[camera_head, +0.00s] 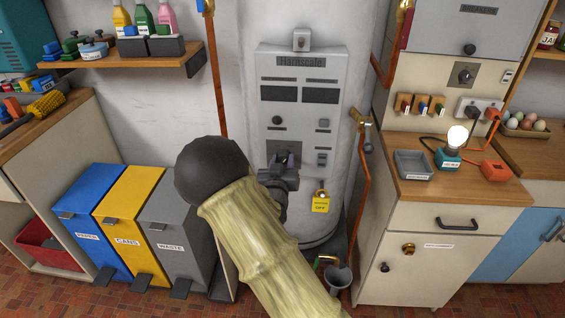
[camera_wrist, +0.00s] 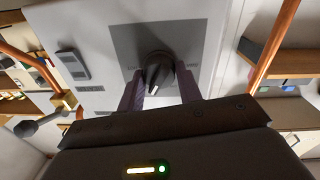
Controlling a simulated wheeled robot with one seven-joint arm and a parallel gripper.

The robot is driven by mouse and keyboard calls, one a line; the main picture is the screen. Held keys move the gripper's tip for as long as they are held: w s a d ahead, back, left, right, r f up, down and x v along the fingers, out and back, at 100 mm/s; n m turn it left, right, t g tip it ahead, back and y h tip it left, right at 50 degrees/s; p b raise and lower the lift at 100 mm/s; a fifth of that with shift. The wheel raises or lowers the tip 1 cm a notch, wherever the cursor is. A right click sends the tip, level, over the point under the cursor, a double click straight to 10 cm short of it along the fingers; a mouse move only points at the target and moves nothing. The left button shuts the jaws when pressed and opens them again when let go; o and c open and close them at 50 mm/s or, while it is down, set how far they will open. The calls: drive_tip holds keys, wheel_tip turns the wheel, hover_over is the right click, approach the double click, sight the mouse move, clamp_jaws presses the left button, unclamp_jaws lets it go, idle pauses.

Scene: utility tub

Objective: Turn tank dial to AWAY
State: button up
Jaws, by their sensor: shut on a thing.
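The dial is a dark knob (camera_wrist: 156,70) on a dark square plate (camera_wrist: 150,42) in the wrist view. In the head view my gripper (camera_head: 284,160) is at the panel's lower middle and hides most of the dial.
A yellow tag (camera_head: 320,204) with a padlock hangs low on the panel, right of my gripper. A copper pipe (camera_head: 362,185) runs down the tank's right side. Blue, yellow and grey bins (camera_head: 180,235) stand at left. A counter (camera_head: 450,185) with a lit lamp is at right.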

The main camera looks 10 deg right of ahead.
drive_tip(key=n, duration=0.3)
drive_tip(key=shift+n+p, duration=0.3)
drive_tip(key=shift+p, duration=0.1)
drive_tip(key=n+p, duration=0.1)
drive_tip(key=n, duration=0.2)
drive_tip(key=shift+n, duration=0.3)
drive_tip(key=n+p, duration=0.1)
drive_tip(key=n, duration=0.2)
drive_tip(key=shift+n, duration=0.4)
drive_tip(key=n+p, duration=0.1)
drive_tip(key=n, duration=0.2)
drive_tip(key=shift+f+n+t, duration=0.1)
drive_tip(key=shift+n+t, duration=0.3)
drive_tip(key=n+y+p, duration=0.1)
drive_tip(key=n, duration=0.4)
drive_tip(key=shift+n, duration=0.3)
drive_tip(key=n, duration=0.4)
drive_tip(key=shift+n, duration=0.3)
